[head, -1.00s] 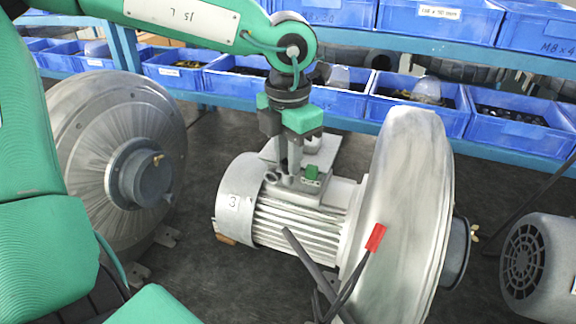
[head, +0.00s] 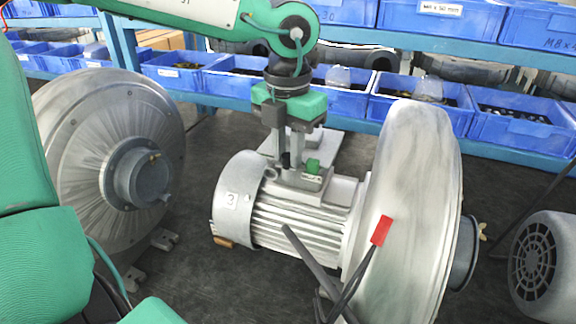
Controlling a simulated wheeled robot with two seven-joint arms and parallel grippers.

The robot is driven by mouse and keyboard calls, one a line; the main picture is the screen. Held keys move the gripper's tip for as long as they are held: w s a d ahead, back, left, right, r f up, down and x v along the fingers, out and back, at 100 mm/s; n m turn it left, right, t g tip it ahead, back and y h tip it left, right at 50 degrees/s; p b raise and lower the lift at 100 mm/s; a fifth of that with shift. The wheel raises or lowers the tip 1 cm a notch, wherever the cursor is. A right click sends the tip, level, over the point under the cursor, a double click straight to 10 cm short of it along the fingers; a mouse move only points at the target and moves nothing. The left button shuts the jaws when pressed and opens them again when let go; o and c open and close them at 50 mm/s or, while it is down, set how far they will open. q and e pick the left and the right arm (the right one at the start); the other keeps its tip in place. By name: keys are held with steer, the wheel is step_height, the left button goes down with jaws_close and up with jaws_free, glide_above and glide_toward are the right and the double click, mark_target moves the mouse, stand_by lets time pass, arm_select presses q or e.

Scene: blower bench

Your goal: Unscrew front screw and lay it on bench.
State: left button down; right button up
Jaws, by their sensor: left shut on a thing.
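The blower motor (head: 305,232), finned and marked 3, lies on the dark bench. On its top is an open grey terminal box (head: 338,190) with a green part (head: 313,166) inside. My left gripper (head: 286,166) points down over the left end of this box, its fingers close together. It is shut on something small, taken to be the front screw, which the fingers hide. I cannot tell whether the screw is still in its thread. My right gripper is out of view.
A large round blower housing (head: 415,210) adjoins the motor on the right. Another blower (head: 110,150) stands at left, and a grey motor (head: 545,268) at right. Blue bins (head: 515,120) line the back. Bare bench (head: 200,280) shows at front left.

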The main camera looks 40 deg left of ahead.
arm_select(q)
steer(key=shift+f+n+b, duration=0.15)
steer(key=shift+n+b, duration=2.25)
steer(key=shift+n, duration=0.2)
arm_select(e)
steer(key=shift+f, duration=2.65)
arm_select(q)
steer(key=shift+n+b, duration=0.45)
steer(key=shift+n, duration=0.15)
steer(key=shift+n+b, duration=0.4)
steer(key=shift+n, duration=0.2)
steer(key=shift+n+b, duration=0.8)
steer(key=shift+n, duration=0.6)
steer(key=shift+n+b, duration=0.3)
steer(key=shift+n, duration=0.4)
steer(key=shift+n+b, duration=0.35)
steer(key=shift+n, duration=0.45)
steer(key=n+b, duration=0.1)
steer(key=n, duration=0.2)
steer(key=shift+n, duration=0.4)
steer(key=shift+n+b, duration=0.4)
steer(key=shift+n, duration=2)
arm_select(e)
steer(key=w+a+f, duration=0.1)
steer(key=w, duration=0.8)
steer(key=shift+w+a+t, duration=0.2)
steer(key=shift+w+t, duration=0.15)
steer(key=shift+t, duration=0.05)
